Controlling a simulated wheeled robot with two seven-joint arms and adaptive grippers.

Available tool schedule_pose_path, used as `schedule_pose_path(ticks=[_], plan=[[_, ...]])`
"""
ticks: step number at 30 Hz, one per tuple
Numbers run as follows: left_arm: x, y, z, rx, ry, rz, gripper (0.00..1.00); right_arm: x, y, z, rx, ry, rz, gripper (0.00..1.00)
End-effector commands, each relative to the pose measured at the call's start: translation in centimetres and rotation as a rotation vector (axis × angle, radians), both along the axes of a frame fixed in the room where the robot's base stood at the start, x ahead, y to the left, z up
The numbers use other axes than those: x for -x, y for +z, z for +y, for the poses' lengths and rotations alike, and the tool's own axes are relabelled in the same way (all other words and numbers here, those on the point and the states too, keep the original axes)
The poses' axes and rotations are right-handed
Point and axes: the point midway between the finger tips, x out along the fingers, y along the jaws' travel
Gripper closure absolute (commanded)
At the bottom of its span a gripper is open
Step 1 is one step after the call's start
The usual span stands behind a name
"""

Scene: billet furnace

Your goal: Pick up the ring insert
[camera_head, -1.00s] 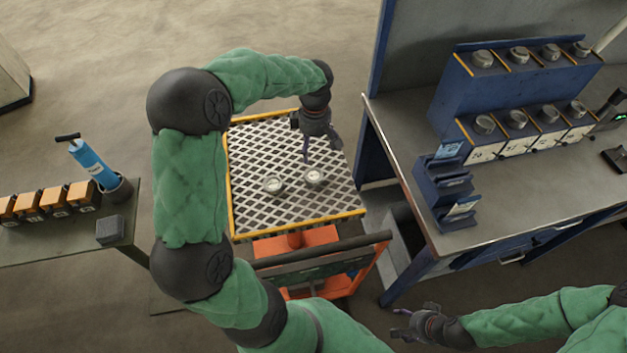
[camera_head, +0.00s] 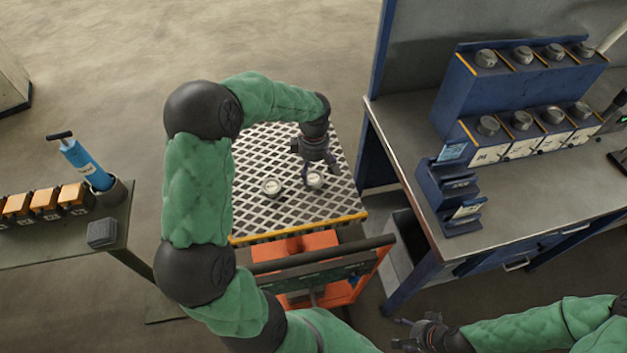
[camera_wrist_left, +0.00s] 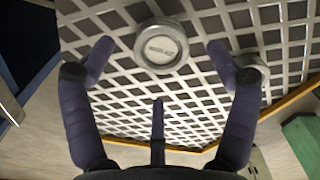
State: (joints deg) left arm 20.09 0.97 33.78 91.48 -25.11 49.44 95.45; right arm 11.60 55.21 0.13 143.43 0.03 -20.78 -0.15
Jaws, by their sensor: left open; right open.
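Two round pale metal ring inserts lie flat on the lattice top of a cart (camera_head: 330,215) in the head view. One ring insert (camera_head: 314,180) is at the right, the other (camera_head: 271,187) at the left. My left gripper (camera_head: 319,175) is open just above the right one, its fingers pointing down. In the left wrist view one ring insert (camera_wrist_left: 161,47) shows between the spread fingertips, with no finger visibly closed on it. The other (camera_wrist_left: 252,66) is partly behind the right-hand finger. My right gripper (camera_head: 408,337) is open and empty at the bottom edge, partly cut off.
A blue-framed workbench (camera_head: 420,180) with racks holding several round metal pieces (camera_head: 521,121) stands at the right. At the left, a table (camera_head: 60,240) carries orange blocks (camera_head: 45,200), a blue pump-like tool (camera_head: 88,165) and a grey block (camera_head: 102,233). The cart's handle bar is in front.

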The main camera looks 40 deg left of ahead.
Motion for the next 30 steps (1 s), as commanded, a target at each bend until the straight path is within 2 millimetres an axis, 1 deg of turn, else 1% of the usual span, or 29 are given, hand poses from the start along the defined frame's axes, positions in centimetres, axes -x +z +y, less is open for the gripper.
schedule_pose_path(ticks=[1, 3, 6, 14, 15, 17, 18, 20, 21, 23, 24, 30], plan=[[0.2, -1.1, 0.0, 0.002, 0.001, 0.004, 0.13, 0.0, -0.5, 0.0, 0.000, 0.000, 0.000, 0.36], [0.3, -2.1, 0.0, 0.001, 0.001, 0.003, 0.13, 0.0, -0.8, 0.0, 0.000, 0.000, 0.000, 0.36], [0.2, -3.2, 0.0, 0.001, 0.000, 0.001, 0.13, 0.0, -1.0, 0.0, 0.000, 0.000, 0.000, 0.36], [0.1, -3.4, 0.0, 0.000, 0.000, 0.000, 0.13, 0.0, -0.9, 0.0, 0.000, 0.000, 0.000, 0.36], [0.1, -3.4, 0.0, 0.000, 0.000, 0.000, 0.24, 0.0, -0.9, 0.0, 0.000, 0.000, 0.000, 0.36], [0.1, -3.4, 0.0, 0.000, 0.000, 0.000, 0.41, 0.0, -0.9, 0.0, 0.000, 0.000, 0.000, 0.36], [0.2, -3.4, 0.0, 0.000, 0.000, 0.000, 0.52, 0.0, -0.9, 0.0, 0.000, 0.000, 0.000, 0.36], [0.2, -3.4, 0.0, 0.000, 0.000, 0.000, 0.69, 0.0, -0.9, 0.0, 0.000, 0.000, 0.000, 0.36], [0.2, -3.4, 0.0, 0.000, 0.000, 0.000, 0.80, 0.0, -0.9, 0.0, 0.000, 0.000, 0.000, 0.36], [0.2, -3.4, 0.0, 0.000, 0.000, 0.000, 0.97, 0.0, -0.9, 0.0, 0.000, 0.000, 0.000, 0.36], [0.1, -3.3, 0.0, -0.001, 0.000, -0.003, 0.99, 0.0, -0.9, 0.0, 0.000, 0.000, 0.000, 0.36], [0.1, -3.2, 0.0, 0.000, 0.000, -0.002, 0.99, 0.0, -0.9, 0.0, 0.000, 0.000, 0.000, 0.36]])
